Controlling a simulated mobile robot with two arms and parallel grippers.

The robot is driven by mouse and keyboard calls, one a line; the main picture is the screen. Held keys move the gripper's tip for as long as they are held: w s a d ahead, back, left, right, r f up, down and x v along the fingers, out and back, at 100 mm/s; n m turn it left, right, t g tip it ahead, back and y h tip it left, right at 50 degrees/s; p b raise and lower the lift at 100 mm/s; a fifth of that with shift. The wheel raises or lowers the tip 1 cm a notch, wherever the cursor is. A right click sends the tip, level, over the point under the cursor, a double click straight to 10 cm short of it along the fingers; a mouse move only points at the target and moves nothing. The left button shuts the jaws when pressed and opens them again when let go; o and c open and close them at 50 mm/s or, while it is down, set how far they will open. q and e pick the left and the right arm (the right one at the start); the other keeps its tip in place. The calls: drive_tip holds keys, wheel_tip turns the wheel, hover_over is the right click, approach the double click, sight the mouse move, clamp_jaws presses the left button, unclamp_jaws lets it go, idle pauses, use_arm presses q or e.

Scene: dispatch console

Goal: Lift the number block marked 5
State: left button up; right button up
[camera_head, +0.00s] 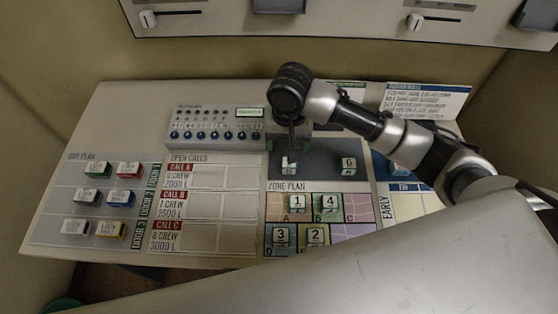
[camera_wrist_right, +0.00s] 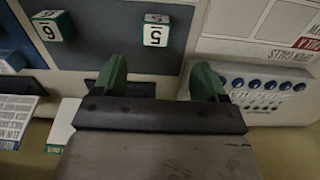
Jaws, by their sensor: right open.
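The white number block marked 5 (camera_wrist_right: 156,31) stands on the dark grey panel, in front of my right gripper (camera_wrist_right: 158,80) in the right wrist view. The gripper's two green-tipped fingers are apart with nothing between them, and the block lies beyond the tips, roughly in line with the gap. In the head view the block 5 (camera_head: 289,163) is partly covered by my right gripper (camera_head: 291,148), which points down at it. My left gripper is not in view.
The block marked 6 (camera_head: 348,165) stands to the right on the same dark panel (camera_head: 320,160). Blocks 1 (camera_head: 297,202), 4 (camera_head: 329,203), 3 (camera_head: 281,235) and 2 (camera_head: 316,236) stand on the zone plan. A knobbed box (camera_head: 215,127) is at the back left.

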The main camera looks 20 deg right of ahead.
drive_tip(key=f, duration=0.2)
drive_tip(key=d+f, duration=0.1)
drive_tip(key=shift+s+f, duration=0.25)
drive_tip(key=shift+f, duration=0.05)
drive_tip(key=shift+w+a+f, duration=0.15)
drive_tip(key=shift+a+f, duration=0.1)
drive_tip(key=shift+f, duration=0.4)
wheel_tip(320, 180, down, 4)
drive_tip(key=shift+d+r+p, duration=0.1)
drive_tip(key=shift+r+p, duration=0.1)
drive_tip(key=shift+p, duration=0.35)
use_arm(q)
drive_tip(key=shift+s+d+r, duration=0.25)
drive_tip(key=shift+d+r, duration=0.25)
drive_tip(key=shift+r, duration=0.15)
use_arm(e)
drive_tip(key=shift+w+f, duration=0.1)
drive_tip(key=shift+f, duration=0.3)
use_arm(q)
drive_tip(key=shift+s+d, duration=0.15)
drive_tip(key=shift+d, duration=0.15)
use_arm(e)
drive_tip(key=c, duration=1)
